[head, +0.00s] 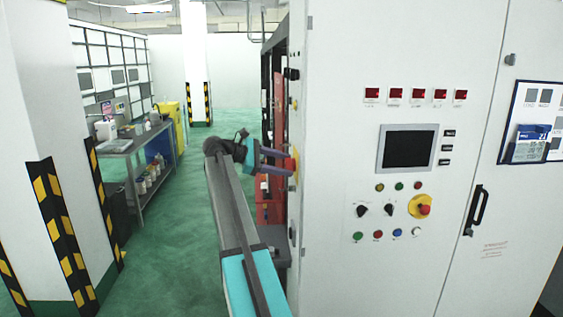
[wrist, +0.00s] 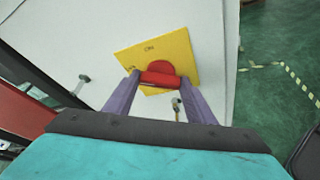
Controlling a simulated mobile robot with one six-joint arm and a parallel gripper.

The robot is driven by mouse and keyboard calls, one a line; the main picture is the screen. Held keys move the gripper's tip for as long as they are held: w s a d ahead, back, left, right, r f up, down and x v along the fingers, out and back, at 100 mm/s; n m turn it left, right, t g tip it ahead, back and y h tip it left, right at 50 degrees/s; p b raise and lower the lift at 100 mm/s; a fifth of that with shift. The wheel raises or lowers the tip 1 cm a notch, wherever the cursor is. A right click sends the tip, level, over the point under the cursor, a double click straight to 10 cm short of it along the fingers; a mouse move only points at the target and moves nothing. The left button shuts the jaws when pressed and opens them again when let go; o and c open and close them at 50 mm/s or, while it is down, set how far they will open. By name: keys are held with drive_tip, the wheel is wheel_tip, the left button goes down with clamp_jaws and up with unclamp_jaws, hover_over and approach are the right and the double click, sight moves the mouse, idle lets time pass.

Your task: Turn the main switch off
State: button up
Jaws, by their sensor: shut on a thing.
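The main switch is a red rotary handle (wrist: 160,76) on a yellow plate (wrist: 176,50), on the side face of the white cabinet. In the wrist view the purple fingers of my gripper (wrist: 158,84) stand on either side of the red handle's bar and are shut on it. The bar lies roughly crosswise between the fingertips. In the head view my gripper (head: 294,170) reaches the cabinet's left side face, where the yellow plate (head: 296,160) shows edge-on. The red handle is mostly hidden there.
The cabinet front (head: 345,50) carries a dark screen (head: 408,147), several small buttons and a red emergency stop (head: 424,210) on yellow. A metal key or latch (wrist: 177,104) is below the plate. A workbench (head: 135,145) and striped pillar (head: 50,200) stand left, with green floor between.

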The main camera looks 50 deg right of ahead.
idle(0.4)
drive_tip(key=o, duration=1)
drive_tip(key=shift+d+f, duration=0.1)
drive_tip(key=shift+d, duration=0.05)
drive_tip(key=shift+o, duration=0.2)
drive_tip(key=b+v, duration=0.4)
drive_tip(key=v, duration=1)
